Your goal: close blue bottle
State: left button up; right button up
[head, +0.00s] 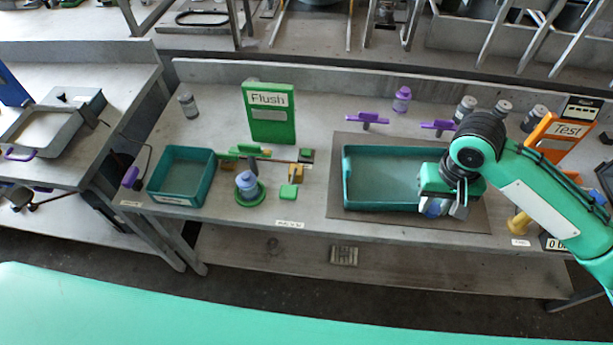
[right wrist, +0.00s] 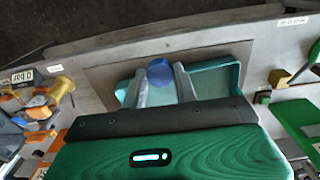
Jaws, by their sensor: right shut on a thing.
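My right gripper (head: 443,208) is at the right end of the teal tray (head: 346,182), pointing down. It is shut on a blue rounded thing (head: 432,209), mostly hidden by the gripper in the head view. In the right wrist view the blue rounded thing (right wrist: 160,72) sits between the two fingertips (right wrist: 163,86); I cannot tell whether it is a cap or a whole bottle. A blue-violet bottle (head: 246,183) stands upright on a round green base (head: 250,198) left of the tray. I cannot tell whether it is capped. My left gripper is not in view.
A second teal tray (head: 181,200) stands at the left. A green Flush sign (head: 269,113) stands behind the bottle, an orange Test sign (head: 563,135) at the right. A purple bottle (head: 402,99) and several grey-capped jars stand at the back. A yellow object (head: 519,223) is near the front edge.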

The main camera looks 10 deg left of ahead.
aim_at(246, 181)
jog(key=u, duration=1.8)
jog(key=k+l, duration=0.1)
jog(key=l, duration=0.4)
jog(key=k+l, duration=0.1)
jog(key=l, duration=0.45)
jog(key=k+l, duration=0.1)
jog(key=l, duration=0.4)
